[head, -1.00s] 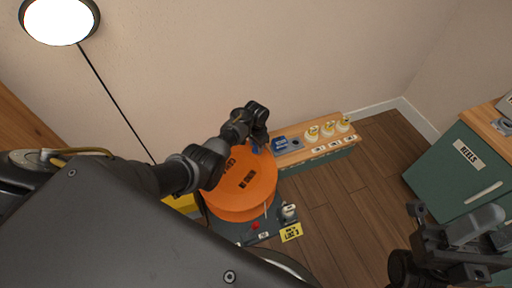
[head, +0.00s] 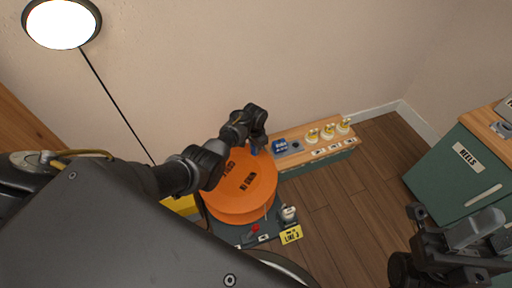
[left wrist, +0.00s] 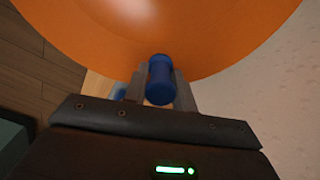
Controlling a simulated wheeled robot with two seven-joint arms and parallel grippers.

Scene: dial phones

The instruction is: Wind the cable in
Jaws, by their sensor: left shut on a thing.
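The large orange cable reel (head: 245,190) lies face up with dark lettering, on a dark grey base (head: 230,232). My left gripper (head: 258,142) is at its far upper rim. In the left wrist view the gripper (left wrist: 160,88) is shut on a blue crank handle (left wrist: 161,82), one finger on each side, with the orange disc (left wrist: 165,35) just beyond. The handle is mostly hidden by the gripper in the head view. My right gripper (head: 462,238) hangs at the lower right, away from the reel; its jaw opening is unclear. No cable is clearly visible on the reel.
A low wooden-topped bench (head: 312,148) with several yellow-white knobs and a blue box (head: 280,146) stands behind the reel. A yellow tag (head: 291,235) is at the base. A green cabinet (head: 465,160) stands right. Floor between is free. A dark line (head: 115,105) runs below the lamp.

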